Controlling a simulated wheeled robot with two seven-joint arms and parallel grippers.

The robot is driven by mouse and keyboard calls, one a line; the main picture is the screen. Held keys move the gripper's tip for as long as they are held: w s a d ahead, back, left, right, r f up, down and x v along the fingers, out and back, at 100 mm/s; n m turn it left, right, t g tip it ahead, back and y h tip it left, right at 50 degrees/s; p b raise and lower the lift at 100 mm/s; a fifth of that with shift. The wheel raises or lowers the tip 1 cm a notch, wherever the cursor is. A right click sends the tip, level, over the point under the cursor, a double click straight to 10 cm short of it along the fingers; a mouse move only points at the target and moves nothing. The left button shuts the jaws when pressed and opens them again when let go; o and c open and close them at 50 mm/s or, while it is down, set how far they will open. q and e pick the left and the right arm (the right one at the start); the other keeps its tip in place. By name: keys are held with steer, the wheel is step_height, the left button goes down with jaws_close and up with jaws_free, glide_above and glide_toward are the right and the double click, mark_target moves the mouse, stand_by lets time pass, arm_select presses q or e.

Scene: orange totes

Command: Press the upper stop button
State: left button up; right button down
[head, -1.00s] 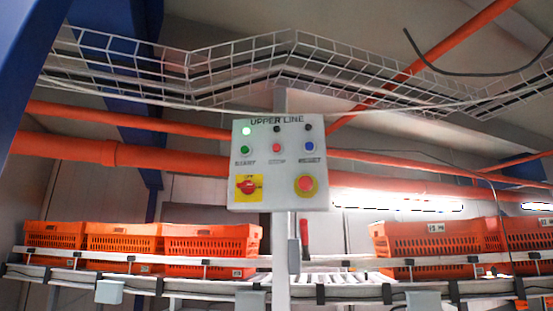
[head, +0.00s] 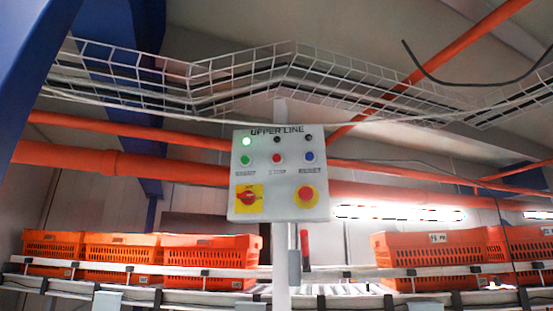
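A light grey control box (head: 279,177) labelled "UPPER LINE" is mounted on a white post in the middle of the head view. The red stop button (head: 277,158) sits in the centre of its button row. A green start button (head: 245,159) is to its left and a blue reset button (head: 309,156) to its right. Below are a red rotary switch on a yellow plate (head: 249,199) and a red mushroom button on a yellow ring (head: 306,194). A green lamp (head: 247,141) is lit at the upper left. Neither of my grippers is in view.
Orange totes (head: 210,256) stand on a conveyor (head: 180,282) behind the post at left, with more totes (head: 428,256) at right. A white wire cable tray (head: 290,62) and orange pipes (head: 120,160) run overhead. A blue beam (head: 30,60) fills the upper left.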

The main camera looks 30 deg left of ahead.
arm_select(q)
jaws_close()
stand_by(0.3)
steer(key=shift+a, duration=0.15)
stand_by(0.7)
